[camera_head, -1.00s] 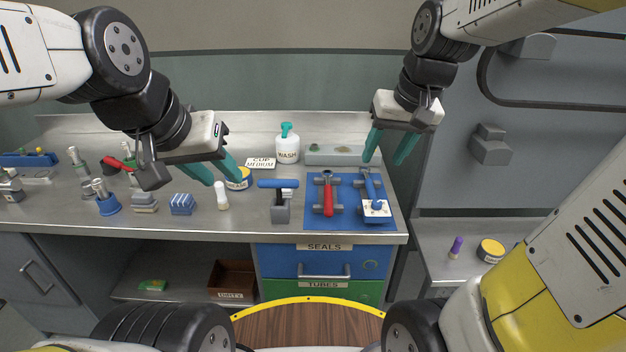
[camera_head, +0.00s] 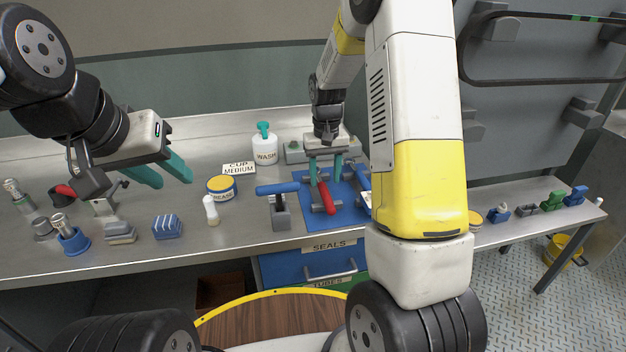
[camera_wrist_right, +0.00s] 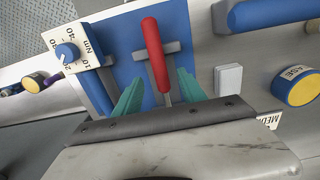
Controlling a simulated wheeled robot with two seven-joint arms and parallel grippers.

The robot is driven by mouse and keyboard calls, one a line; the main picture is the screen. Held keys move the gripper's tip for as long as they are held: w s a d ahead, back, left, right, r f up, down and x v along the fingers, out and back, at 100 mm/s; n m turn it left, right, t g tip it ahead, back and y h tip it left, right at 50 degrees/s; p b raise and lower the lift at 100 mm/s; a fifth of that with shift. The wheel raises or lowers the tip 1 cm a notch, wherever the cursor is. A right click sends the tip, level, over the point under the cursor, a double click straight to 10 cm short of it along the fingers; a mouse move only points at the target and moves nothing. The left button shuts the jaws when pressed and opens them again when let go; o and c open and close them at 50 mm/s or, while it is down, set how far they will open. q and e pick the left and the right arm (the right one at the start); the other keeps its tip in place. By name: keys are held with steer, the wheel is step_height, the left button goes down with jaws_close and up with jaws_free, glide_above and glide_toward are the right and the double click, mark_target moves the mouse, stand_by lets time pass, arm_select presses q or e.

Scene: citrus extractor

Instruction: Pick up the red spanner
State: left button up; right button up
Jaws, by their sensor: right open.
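The red spanner (camera_head: 328,197) lies on the blue mat (camera_head: 346,216), its red handle pointing toward the front edge, in grey rests. In the right wrist view the red spanner (camera_wrist_right: 155,55) lies lengthwise between my finger lines. My right gripper (camera_head: 325,178) is open and points down over the spanner's far part, with a finger on each side in the picture; I cannot tell the remaining height. The right gripper's teal fingers (camera_wrist_right: 158,90) are empty. My left gripper (camera_head: 172,182) is open and empty above the bench, left of the yellow-lidded tin.
A blue tool with a dial (camera_wrist_right: 95,88) lies beside the spanner, mostly hidden by my right arm in the head view. A blue-handled tool in a grey stand (camera_head: 280,212) is left of the mat. The tin (camera_head: 222,188) and wash bottle (camera_head: 265,148) stand further left.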

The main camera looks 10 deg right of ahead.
mark_target(325, 189)
step_height(325, 189, down, 4)
steer(key=shift+f, duration=0.25)
steer(key=shift+c, duration=0.5)
jaws_close()
stand_by(0.9)
